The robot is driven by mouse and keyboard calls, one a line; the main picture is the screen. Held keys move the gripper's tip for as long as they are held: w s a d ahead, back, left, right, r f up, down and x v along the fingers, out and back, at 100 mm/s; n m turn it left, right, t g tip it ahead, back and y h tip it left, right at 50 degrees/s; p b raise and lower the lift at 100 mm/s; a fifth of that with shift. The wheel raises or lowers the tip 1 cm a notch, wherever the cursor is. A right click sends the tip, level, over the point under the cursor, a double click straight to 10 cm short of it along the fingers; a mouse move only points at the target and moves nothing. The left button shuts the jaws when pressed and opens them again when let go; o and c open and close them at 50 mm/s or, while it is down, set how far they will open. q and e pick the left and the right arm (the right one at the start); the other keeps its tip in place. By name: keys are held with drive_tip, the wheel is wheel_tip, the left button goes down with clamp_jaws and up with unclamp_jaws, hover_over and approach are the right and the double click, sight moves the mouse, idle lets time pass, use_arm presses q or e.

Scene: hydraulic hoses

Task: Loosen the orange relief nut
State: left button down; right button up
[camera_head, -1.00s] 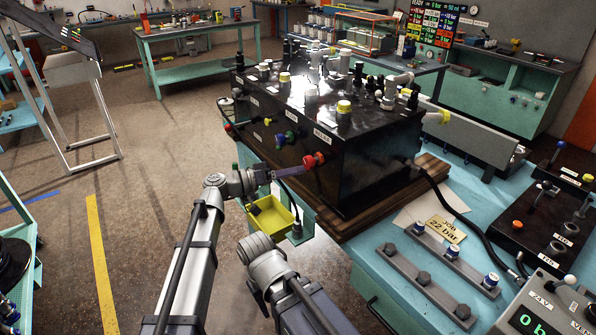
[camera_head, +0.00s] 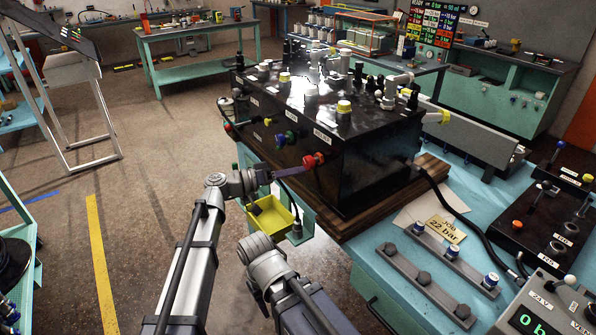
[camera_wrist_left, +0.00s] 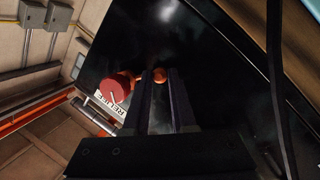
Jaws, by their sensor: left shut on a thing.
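The orange relief nut (camera_wrist_left: 159,75) shows in the left wrist view on the black face of the hydraulic block, between my left fingertips. My left gripper (camera_wrist_left: 156,76) is shut on it. In the head view my left gripper (camera_head: 303,168) reaches the front face of the black block (camera_head: 345,140), just below a red knob (camera_head: 313,160); the nut cannot be made out there. In the wrist view the red knob (camera_wrist_left: 115,88) is left of the fingers, beside the RELIEF label (camera_wrist_left: 110,104). Only grey joints of my right arm show; its jaws are out of view.
A yellow tray (camera_head: 269,216) hangs below my left gripper. The block stands on a wooden base (camera_head: 372,218) on a teal bench. A "22 bar" job card (camera_head: 446,229) and a grey bar with bolts (camera_head: 437,277) lie to the right. A black hose (camera_head: 455,207) curves across the bench.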

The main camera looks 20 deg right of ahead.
sight(324, 177)
use_arm(q)
drive_tip(key=n+b, duration=0.1)
drive_tip(key=s+f+n+b, duration=0.1)
drive_tip(key=n+b, duration=0.1)
drive_tip(key=n, duration=0.1)
drive_tip(key=shift+s+d+f+h, duration=0.2)
drive_tip(key=shift+s+d+h, duration=0.1)
drive_tip(key=shift+s+h, duration=0.1)
drive_tip(key=n, duration=0.1)
drive_tip(key=s+n+b, duration=0.1)
drive_tip(key=n, duration=0.1)
drive_tip(key=shift+s+d+f+t+h+b, duration=0.1)
drive_tip(key=shift+s+d+t+h+b, duration=0.1)
drive_tip(key=shift+d+t+h+b, duration=0.15)
drive_tip(key=shift+s+d+n+t+b, duration=0.1)
drive_tip(key=shift+s+n+t+b, duration=0.35)
drive_tip(key=shift+n, duration=0.75)
drive_tip(key=shift+h, duration=0.25)
drive_tip(key=c, duration=0.7)
unclamp_jaws()
drive_tip(key=shift+c, duration=0.2)
